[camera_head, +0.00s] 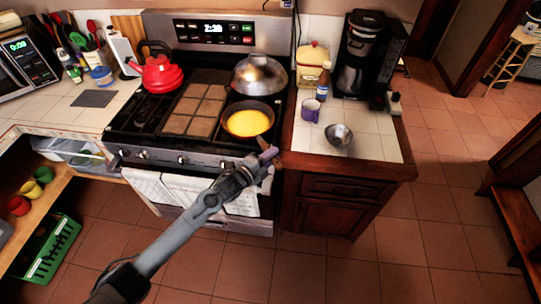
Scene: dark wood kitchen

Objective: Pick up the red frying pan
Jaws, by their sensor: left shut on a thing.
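A round frying pan (229,119) sits at the front right of the stove, with a dark rim and a yellow inside; I cannot make out red on it. Its short handle points toward the front right, to the counter edge. My left gripper (267,158) is at the handle, shut on it, and hides most of it. The arm reaches in from the bottom left, in front of the oven. The pan looks level, and I cannot tell whether it touches the burner. My right gripper is not in view.
A domed silver lid (260,74) stands right behind the pan, and a red kettle (160,74) at the back left of the stove. A metal bowl (339,134) and a purple cup (310,110) stand on the right counter (372,145), whose front is clear.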

